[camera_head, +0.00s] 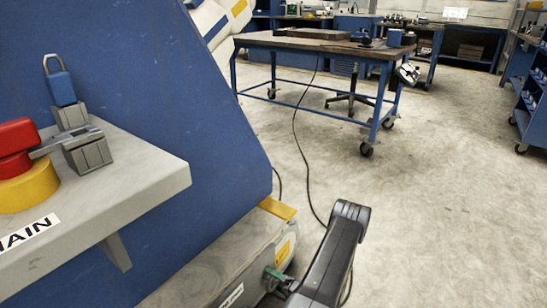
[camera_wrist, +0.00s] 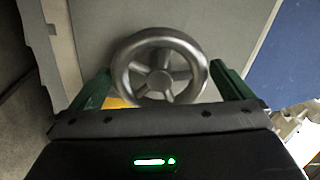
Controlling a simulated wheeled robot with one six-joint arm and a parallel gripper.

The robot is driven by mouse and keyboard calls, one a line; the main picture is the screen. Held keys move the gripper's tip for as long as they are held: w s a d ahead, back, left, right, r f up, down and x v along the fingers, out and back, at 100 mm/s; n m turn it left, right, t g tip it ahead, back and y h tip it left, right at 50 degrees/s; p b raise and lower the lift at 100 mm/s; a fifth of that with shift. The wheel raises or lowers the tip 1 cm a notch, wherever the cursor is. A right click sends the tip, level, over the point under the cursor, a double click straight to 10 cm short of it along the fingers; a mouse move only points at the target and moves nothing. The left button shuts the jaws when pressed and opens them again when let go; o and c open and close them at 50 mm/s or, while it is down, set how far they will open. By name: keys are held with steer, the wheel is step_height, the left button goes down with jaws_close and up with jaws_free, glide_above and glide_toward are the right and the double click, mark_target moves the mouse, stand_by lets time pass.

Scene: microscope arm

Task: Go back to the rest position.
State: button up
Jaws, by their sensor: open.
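My gripper (camera_wrist: 161,84) is open, with one green finger on each side of the wrist view. A grey metal handwheel with several spokes (camera_wrist: 161,67) shows between and beyond the fingers. I see no finger closed on it, and I cannot tell how far it is from the fingertips. In the head view, a green part of my gripper (camera_head: 276,275) shows low in the picture, beside a grey box with yellow labels (camera_head: 238,262). My dark arm hides part of that area, and the handwheel is not visible there.
A blue panel (camera_head: 160,90) stands at left. Its grey shelf (camera_head: 140,170) holds a red and yellow switch (camera_head: 20,165) and a blue padlock (camera_head: 62,88) on a grey hasp. A cable (camera_head: 300,150) crosses the floor. A wheeled workbench (camera_head: 310,44) stands behind. Floor at right is clear.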

steer(key=shift+r+n, duration=0.15)
steer(key=shift+n, duration=2.15)
